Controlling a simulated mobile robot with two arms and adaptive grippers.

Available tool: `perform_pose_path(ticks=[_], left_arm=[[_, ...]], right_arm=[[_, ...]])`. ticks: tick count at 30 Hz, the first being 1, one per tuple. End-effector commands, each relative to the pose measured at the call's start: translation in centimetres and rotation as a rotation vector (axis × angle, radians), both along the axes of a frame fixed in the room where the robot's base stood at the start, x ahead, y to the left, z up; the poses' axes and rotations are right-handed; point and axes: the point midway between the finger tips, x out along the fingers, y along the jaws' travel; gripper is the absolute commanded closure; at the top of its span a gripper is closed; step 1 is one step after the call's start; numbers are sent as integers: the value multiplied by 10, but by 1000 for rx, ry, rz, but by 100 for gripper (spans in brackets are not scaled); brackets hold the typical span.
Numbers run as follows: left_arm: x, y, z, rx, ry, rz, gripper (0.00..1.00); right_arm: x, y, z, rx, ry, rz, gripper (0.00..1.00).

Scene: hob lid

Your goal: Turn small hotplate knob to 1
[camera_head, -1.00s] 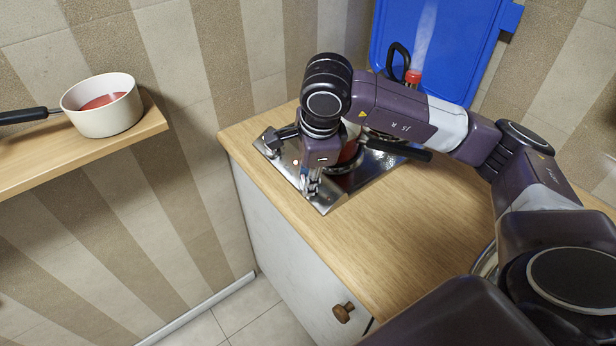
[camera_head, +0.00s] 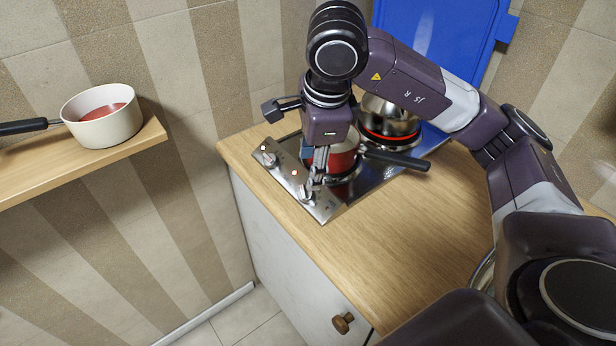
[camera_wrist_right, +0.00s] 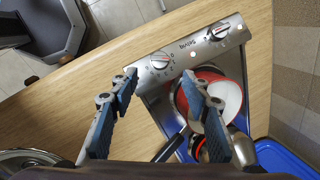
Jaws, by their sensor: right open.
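The steel hob panel (camera_head: 322,207) carries two knobs. The nearer knob (camera_head: 305,191) shows just below my right gripper (camera_head: 317,178), and the farther knob (camera_head: 268,158) is to its left. In the wrist view my right gripper (camera_wrist_right: 162,80) is open and empty, and the nearer knob (camera_wrist_right: 160,61) lies just beyond the gap between its fingertips. The farther knob (camera_wrist_right: 219,32) is at the upper right there. Both knobs have printed marks around them, but I cannot read their settings surely. My left gripper is not in view.
A red and white pot (camera_head: 345,158) with a dark handle stands on the hob behind my gripper. A steel vessel (camera_head: 390,118) stands farther back. A blue board (camera_head: 440,40) is behind. The wooden counter (camera_head: 400,220) is clear at right. Another pan (camera_head: 107,118) sits on the left shelf.

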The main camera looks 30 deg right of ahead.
Motion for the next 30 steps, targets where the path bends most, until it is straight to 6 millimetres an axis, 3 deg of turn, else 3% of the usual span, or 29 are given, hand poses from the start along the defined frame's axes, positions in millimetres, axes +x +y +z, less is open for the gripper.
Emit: perform_pose_path(ticks=[3, 7, 24, 30], left_arm=[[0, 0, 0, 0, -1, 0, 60], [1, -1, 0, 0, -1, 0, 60], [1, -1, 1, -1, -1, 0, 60], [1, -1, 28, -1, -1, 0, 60]], right_arm=[[-4, 1, 18, 1, -3, 0, 56], [-7, 1, 26, 1, -1, 0, 56], [-7, 1, 29, 0, 0, 0, 56], [-7, 1, 56, 0, -1, 0, 56]])
